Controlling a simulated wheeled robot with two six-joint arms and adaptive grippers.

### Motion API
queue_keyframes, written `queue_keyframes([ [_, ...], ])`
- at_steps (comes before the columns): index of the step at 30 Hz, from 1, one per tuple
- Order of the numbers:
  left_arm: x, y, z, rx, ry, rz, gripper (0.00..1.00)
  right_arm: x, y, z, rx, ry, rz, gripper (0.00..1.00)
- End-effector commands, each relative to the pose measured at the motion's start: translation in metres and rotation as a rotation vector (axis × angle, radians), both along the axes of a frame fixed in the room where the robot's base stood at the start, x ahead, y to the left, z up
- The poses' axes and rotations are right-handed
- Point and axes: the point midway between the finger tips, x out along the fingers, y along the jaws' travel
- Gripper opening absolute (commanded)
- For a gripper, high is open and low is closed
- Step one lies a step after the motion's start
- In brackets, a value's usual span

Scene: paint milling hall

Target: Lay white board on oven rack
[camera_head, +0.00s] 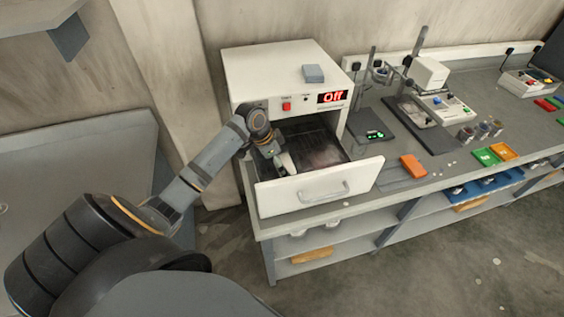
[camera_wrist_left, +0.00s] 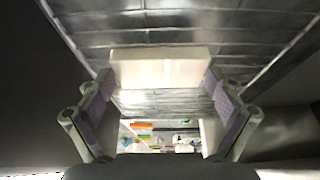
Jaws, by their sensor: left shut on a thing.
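The white oven (camera_head: 290,75) stands on the bench with its drawer front (camera_head: 320,189) pulled out. Its dark rack (camera_head: 318,147) shows behind that front. My left gripper (camera_head: 280,158) is over the left part of the rack. In the left wrist view, its two padded fingers (camera_wrist_left: 164,108) are shut on the white board (camera_wrist_left: 160,70), a pale strip between them. The metal rack surface (camera_wrist_left: 180,25) lies beyond the board; whether they touch is unclear. In the head view the board is mostly hidden by the gripper. My right gripper is out of view.
The oven display (camera_head: 331,97) reads "Off". Right of the drawer are an orange block (camera_head: 413,166), a black scale (camera_head: 376,134) and a stand with apparatus (camera_head: 425,105). Coloured trays (camera_head: 490,156) lie farther right.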

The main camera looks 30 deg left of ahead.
Motion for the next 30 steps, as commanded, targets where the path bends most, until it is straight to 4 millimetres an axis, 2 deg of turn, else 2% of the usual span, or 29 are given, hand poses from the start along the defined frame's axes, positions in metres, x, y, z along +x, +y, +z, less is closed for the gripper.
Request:
queue_keyframes([
  [3, 0.0, 0.0, -0.008, 0.001, -0.001, -0.001, 0.61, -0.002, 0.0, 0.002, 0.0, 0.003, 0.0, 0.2],
  [11, 0.0, 0.0, -0.011, 0.001, -0.001, -0.001, 0.61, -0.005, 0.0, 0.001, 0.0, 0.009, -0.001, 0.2],
  [12, 0.0, 0.0, -0.01, 0.001, -0.001, -0.001, 0.98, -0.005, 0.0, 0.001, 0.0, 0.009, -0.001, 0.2],
  [13, 0.0, 0.0, -0.01, 0.001, -0.001, -0.001, 1.0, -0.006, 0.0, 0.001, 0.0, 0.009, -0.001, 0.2],
  [25, -0.001, 0.001, -0.005, 0.003, -0.002, -0.001, 1.0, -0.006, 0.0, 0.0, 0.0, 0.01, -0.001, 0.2],
  [30, -0.01, 0.011, 0.023, 0.01, -0.004, -0.001, 1.0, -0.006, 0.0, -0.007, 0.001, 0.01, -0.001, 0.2],
])
